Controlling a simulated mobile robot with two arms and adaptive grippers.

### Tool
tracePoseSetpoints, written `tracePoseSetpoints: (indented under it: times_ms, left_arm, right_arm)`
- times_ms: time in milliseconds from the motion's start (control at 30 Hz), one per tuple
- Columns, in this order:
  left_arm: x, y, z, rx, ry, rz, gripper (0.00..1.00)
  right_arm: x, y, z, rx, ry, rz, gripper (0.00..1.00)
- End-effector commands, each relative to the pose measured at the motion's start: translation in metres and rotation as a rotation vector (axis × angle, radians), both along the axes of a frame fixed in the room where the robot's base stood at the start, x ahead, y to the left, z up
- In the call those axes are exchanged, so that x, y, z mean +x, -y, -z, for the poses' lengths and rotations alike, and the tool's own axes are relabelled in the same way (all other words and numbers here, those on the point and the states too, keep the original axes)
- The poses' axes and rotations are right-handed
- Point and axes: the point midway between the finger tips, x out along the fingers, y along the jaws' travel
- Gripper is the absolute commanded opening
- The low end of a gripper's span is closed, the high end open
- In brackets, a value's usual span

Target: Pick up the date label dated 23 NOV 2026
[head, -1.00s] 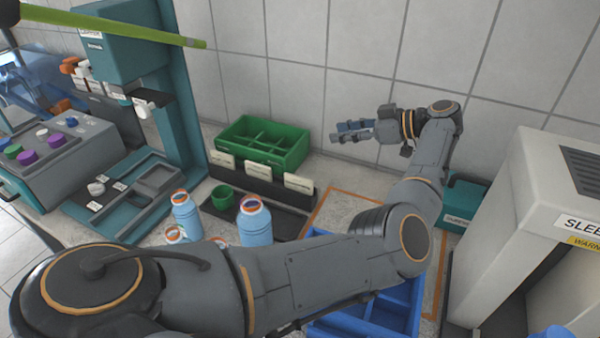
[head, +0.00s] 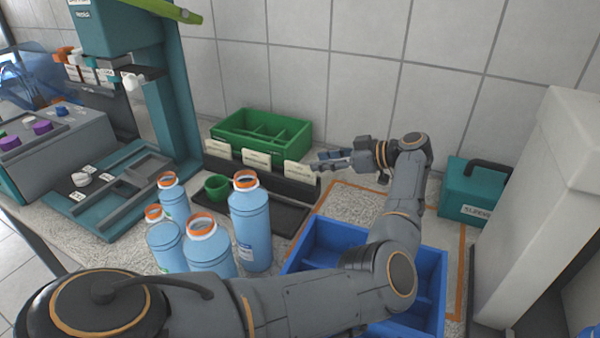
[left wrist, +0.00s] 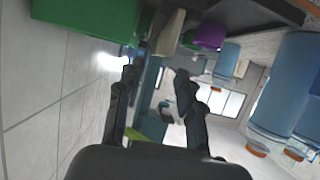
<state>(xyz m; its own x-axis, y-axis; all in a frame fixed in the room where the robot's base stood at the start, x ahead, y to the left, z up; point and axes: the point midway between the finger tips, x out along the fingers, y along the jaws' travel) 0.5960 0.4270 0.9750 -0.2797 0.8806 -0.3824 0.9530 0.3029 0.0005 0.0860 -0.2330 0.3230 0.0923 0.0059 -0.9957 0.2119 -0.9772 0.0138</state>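Three cream label cards stand in a row on a dark holder (head: 270,178): the left card (head: 218,148), the middle card (head: 256,159) and the right card (head: 298,172). Their print is too small to read, so I cannot tell which is dated 23 NOV 2026. My left gripper (head: 322,160) is just right of the right card, pointing left towards it, empty. The left wrist view shows its two fingers (left wrist: 157,82) spread apart, with a cream card (left wrist: 170,33) beyond the tips, seen nearly edge-on. My right gripper is not in view.
A green compartment box (head: 262,128) stands close behind the cards. Several blue bottles (head: 250,222) and a small green cup (head: 217,187) stand in front. A blue bin (head: 335,232) lies below my left arm. A teal case (head: 474,190) is at right, by the tiled wall.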

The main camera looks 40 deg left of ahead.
Motion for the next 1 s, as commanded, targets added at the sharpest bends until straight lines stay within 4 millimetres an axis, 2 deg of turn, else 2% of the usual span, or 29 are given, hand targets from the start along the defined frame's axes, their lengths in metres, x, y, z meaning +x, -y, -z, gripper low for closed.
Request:
tracePoseSetpoints:
  times_ms: [100, 367, 700, 933, 1000]
  left_arm:
    - [-0.005, -0.016, 0.006, 0.000, -0.001, -0.002, 0.37]
    - [-0.010, -0.029, 0.014, 0.000, -0.002, 0.000, 0.37]
    - [-0.026, -0.065, 0.035, 0.001, -0.002, -0.001, 0.37]
    - [-0.026, -0.067, 0.037, -0.001, -0.001, 0.000, 0.37]
    - [-0.026, -0.067, 0.037, -0.001, -0.001, 0.000, 0.23]
  right_arm:
    - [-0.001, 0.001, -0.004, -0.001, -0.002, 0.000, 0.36]
    - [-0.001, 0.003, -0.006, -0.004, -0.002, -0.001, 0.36]
    - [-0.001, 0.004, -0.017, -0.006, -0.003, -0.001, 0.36]
    - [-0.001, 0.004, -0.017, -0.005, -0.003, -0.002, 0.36]
    - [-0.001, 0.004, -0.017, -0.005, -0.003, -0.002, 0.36]
